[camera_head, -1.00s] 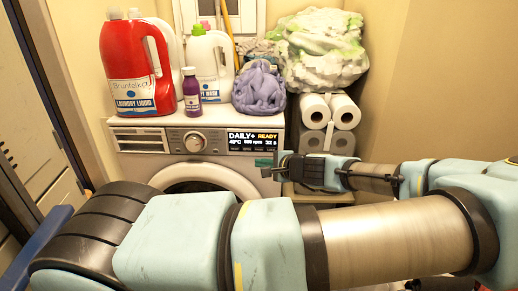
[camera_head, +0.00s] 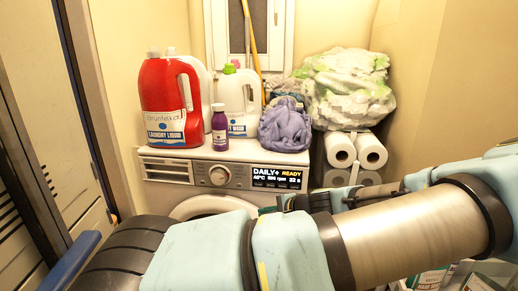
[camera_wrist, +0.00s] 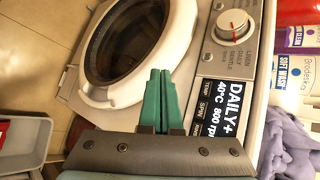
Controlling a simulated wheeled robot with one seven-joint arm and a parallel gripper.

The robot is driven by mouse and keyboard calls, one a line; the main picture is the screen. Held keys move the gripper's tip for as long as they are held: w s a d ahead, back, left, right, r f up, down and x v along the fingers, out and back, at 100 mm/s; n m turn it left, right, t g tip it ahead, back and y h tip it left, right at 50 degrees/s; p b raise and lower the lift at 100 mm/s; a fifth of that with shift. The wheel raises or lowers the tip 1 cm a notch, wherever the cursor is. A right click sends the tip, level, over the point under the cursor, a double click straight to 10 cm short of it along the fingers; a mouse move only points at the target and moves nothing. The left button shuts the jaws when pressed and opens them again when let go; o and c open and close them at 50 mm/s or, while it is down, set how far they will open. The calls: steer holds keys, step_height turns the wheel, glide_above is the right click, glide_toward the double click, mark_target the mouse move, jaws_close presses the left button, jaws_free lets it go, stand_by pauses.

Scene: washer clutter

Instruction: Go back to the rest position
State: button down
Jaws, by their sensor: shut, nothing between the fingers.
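My gripper (camera_wrist: 158,98) shows in the wrist view with its two green fingers pressed together and nothing between them. In the head view my gripper (camera_head: 268,210) is small and partly hidden behind my own arm, in front of the washer's right side. The washing machine (camera_head: 160,172) stands against the back wall, its display lit with "DAILY+ READY". In the wrist view the washer's round door (camera_wrist: 187,30) is beyond the fingertips, and the dial (camera_wrist: 232,27) is to the upper right. The fingers appear apart from the washer, though the exact gap cannot be told.
On the washer stand a red detergent jug (camera_head: 165,100), a purple bottle (camera_head: 220,128), a white jug (camera_head: 238,95) and a purple cloth (camera_head: 285,127). Right of it are paper rolls (camera_head: 340,150) under a bulging bag (camera_head: 350,90). A door (camera_head: 45,130) borders the left. Boxes (camera_head: 428,279) sit lower right.

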steer(key=s+a+n+g+h+p, duration=0.2)
steer(key=s+a+n+g+p, duration=0.1)
steer(key=s+a+n+g, duration=0.35)
steer(key=s+a+r+n+h+p, duration=0.1)
steer(key=s+a+r+n+h, duration=0.1)
steer(key=r, duration=0.8)
steer(key=s+a+r+n+h+p, duration=0.1)
steer(key=a+r+n+h+p, duration=0.1)
steer(key=r, duration=0.8)
steer(key=shift+s+a+n+h, duration=0.4)
steer(key=shift+n+h, duration=0.4)
steer(key=shift+n, duration=0.05)
